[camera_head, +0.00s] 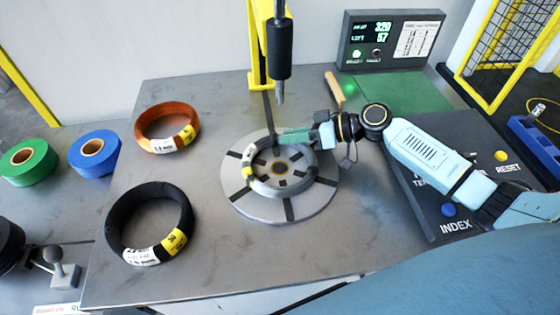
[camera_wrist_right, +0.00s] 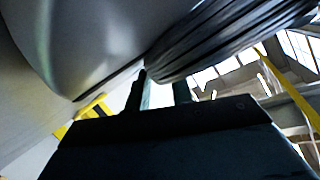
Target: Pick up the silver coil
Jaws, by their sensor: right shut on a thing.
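The silver coil (camera_head: 275,190) is a grey ring with a yellow tag and a white label on its left side. It lies on the round, dark-slotted turntable (camera_head: 236,200) in the head view. My right gripper (camera_head: 297,137) reaches in from the right and is shut on the coil's far side. In the right wrist view, the grey strands of the coil (camera_wrist_right: 225,40) run across the top, and the gripper's fingers (camera_wrist_right: 160,94) meet its edge; the contact is partly hidden. My left gripper is not in view.
An orange coil (camera_head: 149,119) and a black coil (camera_head: 118,222) lie left of the turntable. Green tape (camera_head: 40,160) and blue tape (camera_head: 112,148) rolls are farther left. A black vertical tool (camera_head: 280,55) hangs above the turntable. A control panel (camera_head: 470,190) lies under my right arm.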

